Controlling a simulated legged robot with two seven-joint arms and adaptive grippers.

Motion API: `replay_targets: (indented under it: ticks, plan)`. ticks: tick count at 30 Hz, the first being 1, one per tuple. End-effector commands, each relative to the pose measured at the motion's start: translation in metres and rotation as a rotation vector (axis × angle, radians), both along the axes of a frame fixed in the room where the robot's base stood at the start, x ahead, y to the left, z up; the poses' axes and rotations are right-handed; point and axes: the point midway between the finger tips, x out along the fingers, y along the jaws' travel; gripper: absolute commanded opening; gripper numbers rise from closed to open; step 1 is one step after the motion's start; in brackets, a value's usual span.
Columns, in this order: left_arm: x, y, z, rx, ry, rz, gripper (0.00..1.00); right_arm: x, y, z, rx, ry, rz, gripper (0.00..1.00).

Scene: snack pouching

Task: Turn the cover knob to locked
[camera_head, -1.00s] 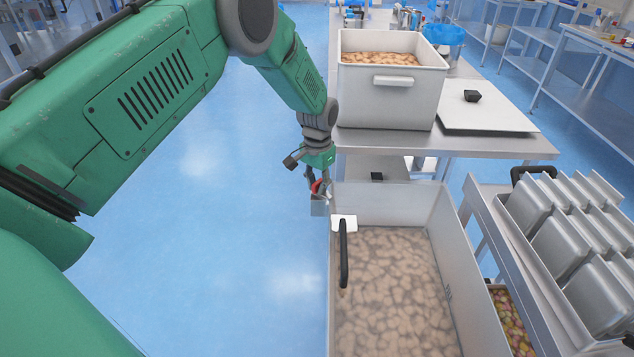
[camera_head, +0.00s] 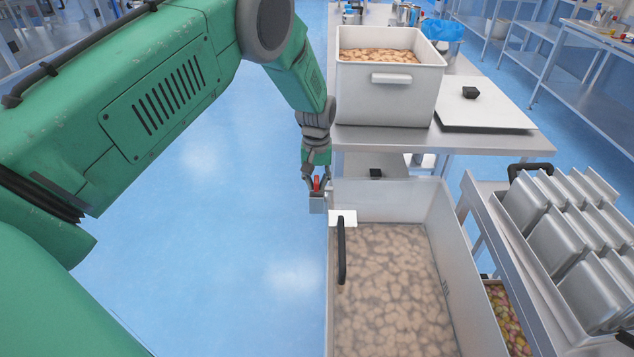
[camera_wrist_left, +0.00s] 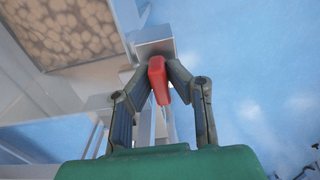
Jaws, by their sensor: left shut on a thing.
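The red cover knob (camera_head: 317,183) sits on a small grey box (camera_head: 317,204) at the far left corner of the large clear-covered bin (camera_head: 390,204). My left gripper (camera_head: 316,180) is at the knob, with its fingers on either side of it. In the left wrist view the red knob (camera_wrist_left: 158,80) stands between the two fingertips (camera_wrist_left: 160,74), and the grey box (camera_wrist_left: 155,47) lies just beyond. The gripper is shut on the knob. The knob's markings cannot be read. My right gripper is not in view.
A black handle (camera_head: 341,250) stands on the cover's left side. A white bin (camera_head: 390,100) of snacks stands on the table behind, beside a white lid (camera_head: 485,118). Metal containers (camera_head: 570,225) fill a rack at right. The floor at left is clear.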

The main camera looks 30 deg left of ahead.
Motion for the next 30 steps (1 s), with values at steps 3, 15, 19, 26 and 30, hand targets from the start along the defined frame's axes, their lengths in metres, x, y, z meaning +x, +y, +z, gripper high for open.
replay_targets:
  ticks: [3, 15, 19, 26, 30]
  plan:
    - [0.008, 0.002, 0.006, 0.004, -0.023, 0.010, 0.00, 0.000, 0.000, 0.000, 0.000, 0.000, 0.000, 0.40]
    - [0.008, 0.002, 0.006, 0.005, -0.024, 0.012, 0.31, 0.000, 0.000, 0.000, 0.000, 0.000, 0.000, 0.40]
    - [0.005, 0.002, 0.004, 0.003, -0.017, 0.011, 0.33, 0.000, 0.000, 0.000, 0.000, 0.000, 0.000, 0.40]
    - [0.003, 0.001, 0.005, 0.002, -0.011, 0.010, 0.33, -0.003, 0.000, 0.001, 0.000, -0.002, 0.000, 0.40]
    - [0.003, 0.001, 0.019, 0.002, -0.011, 0.010, 0.33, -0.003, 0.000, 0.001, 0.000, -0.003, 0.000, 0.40]
